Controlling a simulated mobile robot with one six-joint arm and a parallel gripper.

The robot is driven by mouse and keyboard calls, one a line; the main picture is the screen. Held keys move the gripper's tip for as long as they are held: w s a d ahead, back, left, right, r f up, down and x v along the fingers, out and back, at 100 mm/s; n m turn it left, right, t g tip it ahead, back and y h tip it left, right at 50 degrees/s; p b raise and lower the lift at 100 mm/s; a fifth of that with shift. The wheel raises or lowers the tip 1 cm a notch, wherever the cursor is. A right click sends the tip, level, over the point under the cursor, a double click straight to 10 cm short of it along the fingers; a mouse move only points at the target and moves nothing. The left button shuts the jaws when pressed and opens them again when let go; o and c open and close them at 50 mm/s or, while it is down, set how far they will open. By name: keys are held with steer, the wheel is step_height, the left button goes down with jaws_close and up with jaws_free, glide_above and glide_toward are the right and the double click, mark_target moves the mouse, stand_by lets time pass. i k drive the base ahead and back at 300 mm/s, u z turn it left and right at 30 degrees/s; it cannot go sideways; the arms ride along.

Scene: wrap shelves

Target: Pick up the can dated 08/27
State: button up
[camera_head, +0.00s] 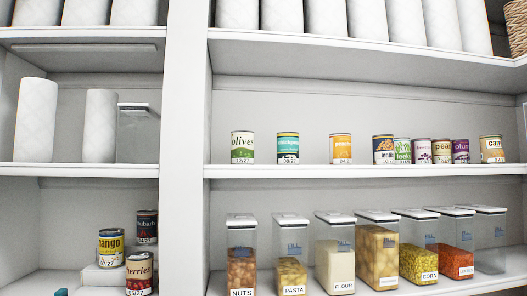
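Several cans stand upright on the middle right shelf: olives (242,148), a teal and yellow can (288,148), an orange-labelled can (341,149), a dark blue can (383,150), and others further right. On the lower left shelf are a mango can (112,247), a rhubarb can (147,226) and a cherries can (139,273). White date tags show on the cans, but most are too small to read surely. My gripper is not in view.
Clear food containers (335,254) stand in a row on the lower right shelf. A white upright post (184,150) divides the shelves. A small teal thing (61,292) is cut off at the bottom edge.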

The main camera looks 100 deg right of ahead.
mark_target(288, 143)
steer(key=z, duration=0.05)
steer(key=i, duration=0.9)
steer(key=u, duration=0.05)
steer(key=k, duration=0.15)
steer(key=z, duration=2.85)
steer(key=i, duration=0.35)
steer(key=u, duration=0.1)
